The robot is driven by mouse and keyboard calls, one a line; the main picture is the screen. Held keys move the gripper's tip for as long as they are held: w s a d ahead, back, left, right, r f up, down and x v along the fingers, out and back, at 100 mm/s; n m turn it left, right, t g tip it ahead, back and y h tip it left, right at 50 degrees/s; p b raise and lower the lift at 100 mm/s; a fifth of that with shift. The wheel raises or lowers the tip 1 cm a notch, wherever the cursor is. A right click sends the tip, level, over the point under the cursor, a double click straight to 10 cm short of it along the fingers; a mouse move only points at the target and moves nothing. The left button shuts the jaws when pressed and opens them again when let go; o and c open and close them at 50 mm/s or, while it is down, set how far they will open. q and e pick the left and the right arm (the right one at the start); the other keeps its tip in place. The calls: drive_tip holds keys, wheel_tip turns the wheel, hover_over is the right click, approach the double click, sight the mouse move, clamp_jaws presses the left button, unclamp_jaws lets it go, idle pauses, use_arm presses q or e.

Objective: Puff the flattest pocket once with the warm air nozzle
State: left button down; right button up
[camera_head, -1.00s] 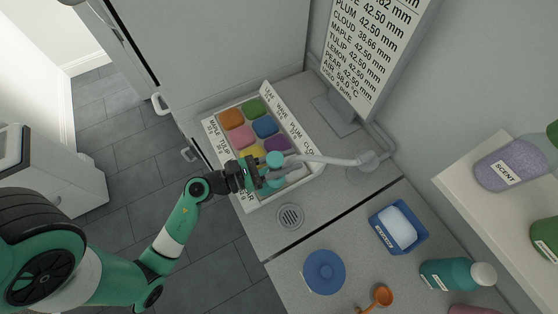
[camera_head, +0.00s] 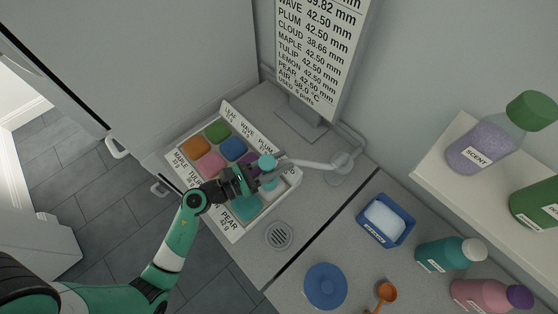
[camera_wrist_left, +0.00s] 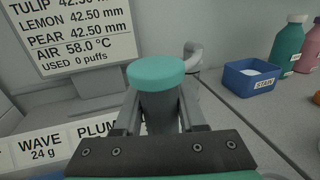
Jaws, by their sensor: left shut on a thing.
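My left gripper (camera_head: 252,180) is shut on the grey warm air nozzle (camera_wrist_left: 160,108), which has a teal cap (camera_wrist_left: 155,72). In the head view the cap (camera_head: 267,162) is above the white tray (camera_head: 235,238), and a pale jointed arm (camera_head: 310,163) runs from it to a base. Coloured pockets fill the tray: orange (camera_head: 195,146), green (camera_head: 217,130), pink (camera_head: 210,162), blue (camera_head: 233,149) and teal (camera_head: 247,208). My gripper covers part of the others. The display (camera_head: 318,50) reads CLOUD 38.66 mm, several others 42.50, AIR 58.0 °C, USED 0 puffs. My right gripper is out of view.
A round drain (camera_head: 279,236) lies in front of the tray. To the right are a blue dish (camera_head: 386,220) with a white block, a blue lid (camera_head: 325,286), an orange scoop (camera_head: 385,293) and bottles (camera_head: 450,253). A shelf (camera_head: 450,180) juts out at right.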

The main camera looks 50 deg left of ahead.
sight(274, 159)
use_arm(q)
drive_tip(key=shift+f, duration=0.3)
idle(0.7)
wheel_tip(274, 159, up, 4)
drive_tip(key=p, duration=0.3)
drive_tip(key=shift+f, duration=0.25)
